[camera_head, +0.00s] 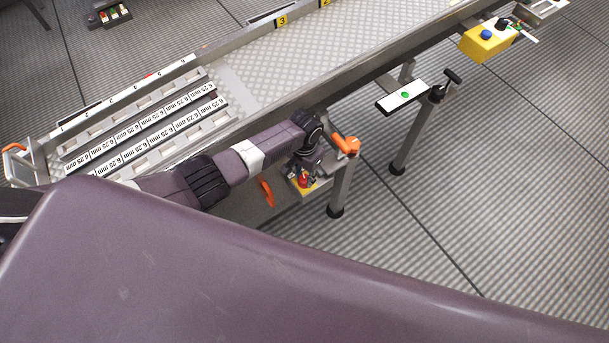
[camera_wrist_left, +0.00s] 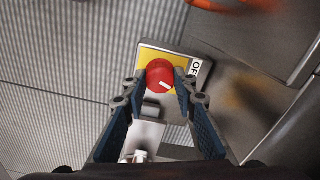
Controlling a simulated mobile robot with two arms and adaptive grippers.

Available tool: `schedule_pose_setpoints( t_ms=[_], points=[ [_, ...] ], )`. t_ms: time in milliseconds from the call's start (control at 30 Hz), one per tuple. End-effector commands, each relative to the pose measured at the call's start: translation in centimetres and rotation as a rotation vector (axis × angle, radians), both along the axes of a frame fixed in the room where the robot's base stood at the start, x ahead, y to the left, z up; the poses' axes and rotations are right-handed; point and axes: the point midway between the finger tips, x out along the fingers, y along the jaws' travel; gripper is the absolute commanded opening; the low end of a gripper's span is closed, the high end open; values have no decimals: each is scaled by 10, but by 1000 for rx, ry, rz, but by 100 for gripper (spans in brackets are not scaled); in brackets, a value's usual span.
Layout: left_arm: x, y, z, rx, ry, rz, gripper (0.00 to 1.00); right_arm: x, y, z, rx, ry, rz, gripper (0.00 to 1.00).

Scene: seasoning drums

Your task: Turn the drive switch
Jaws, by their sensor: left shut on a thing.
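The drive switch (camera_wrist_left: 160,76) is a round red knob with a white mark, on a yellow plate on a light grey box. A label, partly covered and reading "OF", is beside it. In the head view the red knob (camera_head: 304,179) shows small below the conveyor's near side. My left gripper (camera_wrist_left: 166,85) is shut on the red knob, with one blue-padded finger on each side of it. In the head view my left gripper (camera_head: 304,165) is at the knob, partly hidden by its own wrist. My right gripper is not in view.
The metal conveyor (camera_head: 290,60) with rows of "6.25 mm" labels (camera_head: 150,140) runs above the switch. An orange handle (camera_head: 266,192) and a table leg (camera_head: 341,185) are close by. A yellow box with a blue button (camera_head: 479,45) is at the right.

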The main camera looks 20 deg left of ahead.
Motion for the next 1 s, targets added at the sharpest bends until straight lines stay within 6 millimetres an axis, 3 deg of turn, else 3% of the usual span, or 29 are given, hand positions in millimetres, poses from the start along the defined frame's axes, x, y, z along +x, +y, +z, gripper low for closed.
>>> schedule_pose_setpoints(
  t_ms=[500,1000],
  points=[
    [0,0,0,0,1,-471,2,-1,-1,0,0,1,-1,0],
    [0,0,0,0,0,-712,2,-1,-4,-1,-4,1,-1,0]
  ],
)
